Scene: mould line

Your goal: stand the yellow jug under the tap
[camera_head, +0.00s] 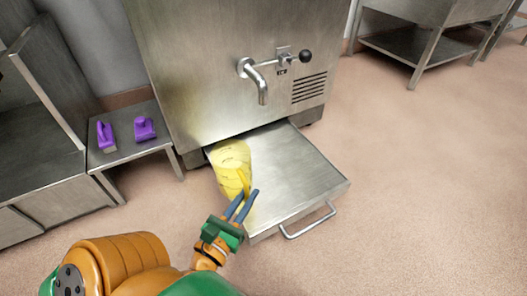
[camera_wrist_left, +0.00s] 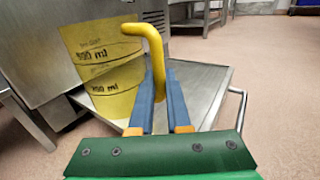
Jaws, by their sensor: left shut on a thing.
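The yellow jug (camera_head: 229,160) stands upright at the left side of the pull-out metal shelf (camera_head: 300,165), low on the steel machine. My left gripper (camera_head: 243,203) is shut on the jug's handle, on the near side of the jug. In the left wrist view the jug (camera_wrist_left: 100,62) is at left, and its handle (camera_wrist_left: 152,45) runs down between the blue fingers of my left gripper (camera_wrist_left: 160,108). The tap (camera_head: 260,84) points down from the machine's front, to the right of the jug in the picture. I cannot tell whether the jug's base touches the shelf. My right gripper is not in view.
The steel machine (camera_head: 200,70) rises behind the shelf. A bar handle (camera_head: 308,222) sticks out from the shelf's front. Two purple objects (camera_head: 105,135) (camera_head: 144,128) lie on a low side table (camera_head: 122,152) at left. The shelf's right part and the floor to the right are clear.

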